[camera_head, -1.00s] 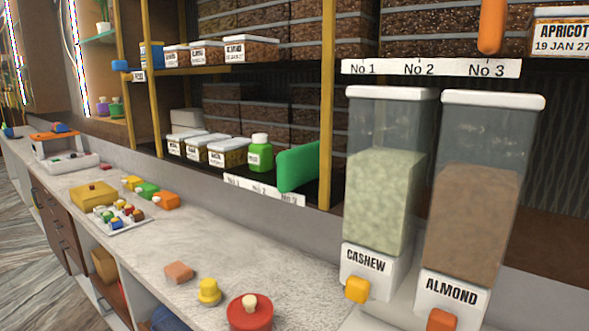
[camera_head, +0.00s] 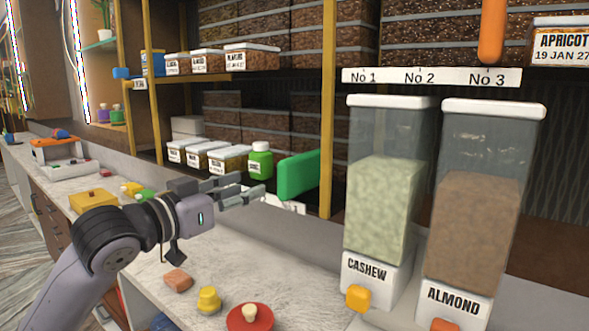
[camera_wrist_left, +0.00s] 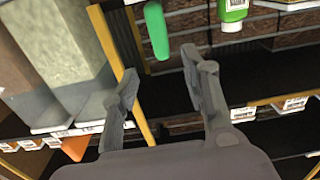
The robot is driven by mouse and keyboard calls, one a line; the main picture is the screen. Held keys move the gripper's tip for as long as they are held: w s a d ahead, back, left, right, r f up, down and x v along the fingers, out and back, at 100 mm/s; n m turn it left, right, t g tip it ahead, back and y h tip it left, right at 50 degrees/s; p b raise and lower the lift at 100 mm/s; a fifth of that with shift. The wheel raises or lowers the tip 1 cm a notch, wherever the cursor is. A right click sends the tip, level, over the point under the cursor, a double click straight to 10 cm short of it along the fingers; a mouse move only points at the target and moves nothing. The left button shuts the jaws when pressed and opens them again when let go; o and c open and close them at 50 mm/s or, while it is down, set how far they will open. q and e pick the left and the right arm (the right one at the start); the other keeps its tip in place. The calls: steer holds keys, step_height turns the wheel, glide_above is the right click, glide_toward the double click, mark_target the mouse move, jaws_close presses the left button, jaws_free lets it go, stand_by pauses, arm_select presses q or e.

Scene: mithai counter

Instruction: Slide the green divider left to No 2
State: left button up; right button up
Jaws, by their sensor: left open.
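The green divider (camera_head: 298,175) stands on the lower shelf at the right end of its number strip (camera_head: 290,206), near the yellow post. My left gripper (camera_head: 262,193) is open and empty, in front of the shelf and just left of the divider, and it covers most of the strip, including No 2. In the left wrist view the divider (camera_wrist_left: 156,30) shows beyond the open fingers (camera_wrist_left: 165,82), apart from them. The wrist picture is turned over. My right gripper is not in view.
A green-labelled bottle (camera_head: 260,161) and several labelled boxes (camera_head: 228,158) stand left of the divider. A yellow post (camera_head: 327,120) and the cashew dispenser (camera_head: 385,190) stand to the right. An orange divider (camera_head: 491,30) is on the upper shelf at No 3. A red lidded pot (camera_head: 250,318) sits on the counter.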

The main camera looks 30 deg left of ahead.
mark_target(295, 171)
arm_select(q)
steer(key=w+p, duration=0.2)
steer(key=w, duration=0.3)
steer(key=w+p, duration=0.2)
steer(key=w, duration=0.3)
steer(key=w+d+p, duration=0.1)
steer(key=w+p, duration=0.1)
steer(key=w, duration=0.3)
steer(key=shift+w+d, duration=0.1)
steer(key=shift+w, duration=0.25)
steer(key=shift+f, duration=0.1)
steer(key=c, duration=1)
